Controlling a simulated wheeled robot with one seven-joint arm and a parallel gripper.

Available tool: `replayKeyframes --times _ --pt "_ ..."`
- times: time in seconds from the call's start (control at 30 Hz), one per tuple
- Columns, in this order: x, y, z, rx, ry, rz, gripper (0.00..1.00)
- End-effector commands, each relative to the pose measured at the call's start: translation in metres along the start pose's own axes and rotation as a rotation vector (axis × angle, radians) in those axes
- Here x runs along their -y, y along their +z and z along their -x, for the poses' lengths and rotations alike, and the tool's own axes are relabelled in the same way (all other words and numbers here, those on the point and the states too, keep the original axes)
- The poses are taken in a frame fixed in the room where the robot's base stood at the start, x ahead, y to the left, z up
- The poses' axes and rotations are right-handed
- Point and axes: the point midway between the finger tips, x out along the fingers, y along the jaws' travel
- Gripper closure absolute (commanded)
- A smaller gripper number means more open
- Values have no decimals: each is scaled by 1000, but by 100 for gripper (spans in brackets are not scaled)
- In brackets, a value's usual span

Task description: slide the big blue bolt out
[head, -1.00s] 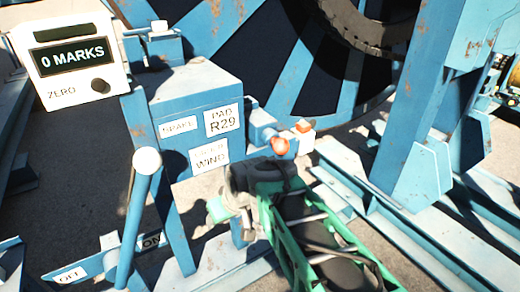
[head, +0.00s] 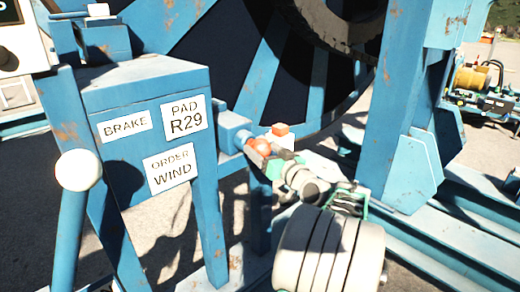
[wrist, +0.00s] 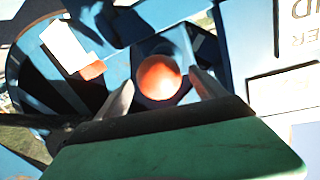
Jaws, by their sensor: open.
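The big blue bolt (head: 234,132) sticks out to the right from the blue brake stand. It ends in a round orange knob (head: 260,146), which also shows face-on in the wrist view (wrist: 158,78). My gripper (head: 268,157) is at the knob, coming from the lower right. In the wrist view its two fingers (wrist: 162,82) stand apart, one on each side of the knob. The gripper is open and I cannot tell whether either finger touches the knob. The green gripper body hides the lower part of the wrist view.
A white piece with an orange end (head: 281,130) sits just behind the knob. The blue stand (head: 150,90) carries BRAKE, PAD R29 and ORDER WIND labels. A lever with a white ball (head: 78,170) rises at the left. The large reel (head: 265,75) and a blue upright (head: 400,100) stand behind.

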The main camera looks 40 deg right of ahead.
Motion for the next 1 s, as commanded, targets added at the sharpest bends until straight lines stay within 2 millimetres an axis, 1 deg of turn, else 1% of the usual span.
replayKeyframes --times 0.03,0.13,0.23,0.4,0.47,1.0 --pt "0 0 -9 1 -2 1 20" --pt "0 0 -19 0 1 0 20" --pt "-1 0 -22 0 2 0 20" --pt "-2 0 -21 0 4 0 20" --pt "-2 0 -21 0 5 0 24" --pt "-2 0 -21 0 5 0 69"
